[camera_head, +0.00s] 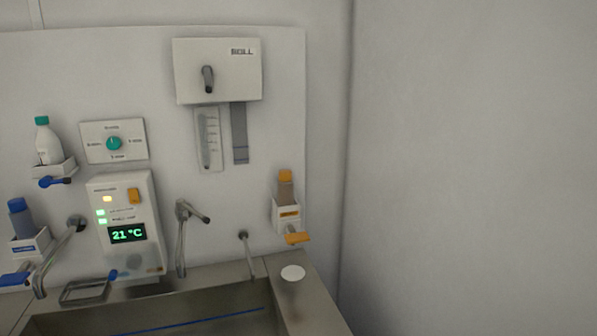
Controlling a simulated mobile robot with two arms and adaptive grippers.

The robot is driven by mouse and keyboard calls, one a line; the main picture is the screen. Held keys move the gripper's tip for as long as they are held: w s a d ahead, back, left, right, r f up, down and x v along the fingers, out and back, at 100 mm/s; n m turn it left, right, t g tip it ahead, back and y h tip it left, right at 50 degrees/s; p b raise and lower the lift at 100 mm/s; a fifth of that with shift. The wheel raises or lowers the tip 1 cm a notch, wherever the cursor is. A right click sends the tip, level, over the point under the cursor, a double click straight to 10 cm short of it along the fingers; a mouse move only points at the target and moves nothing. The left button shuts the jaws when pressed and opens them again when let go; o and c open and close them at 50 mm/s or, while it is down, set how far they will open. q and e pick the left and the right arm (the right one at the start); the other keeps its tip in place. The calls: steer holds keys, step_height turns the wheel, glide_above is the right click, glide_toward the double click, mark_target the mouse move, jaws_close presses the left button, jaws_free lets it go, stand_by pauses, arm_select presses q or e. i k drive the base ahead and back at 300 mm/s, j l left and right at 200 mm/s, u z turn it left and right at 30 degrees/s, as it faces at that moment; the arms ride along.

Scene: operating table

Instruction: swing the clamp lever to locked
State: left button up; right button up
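No lever marked as a clamp lever can be made out. A short dark lever (208,78) sits on the front of a white wall box (240,65), tilted slightly from upright. Whether it is the clamp lever, I cannot tell. A blue lever (55,181) and an orange lever (298,238) stick out below bottle holders. Neither of my grippers is in view.
A steel sink (190,305) runs along the bottom, with taps (183,240) above it. A control panel (127,225) reads 21 °C, below a teal dial (114,143). Bottles (47,141) stand in wall holders. The wall at right is bare.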

mark_target(47, 181)
steer(key=u, duration=1.3)
steer(key=i+j+u, duration=0.1)
steer(key=j+u, duration=0.2)
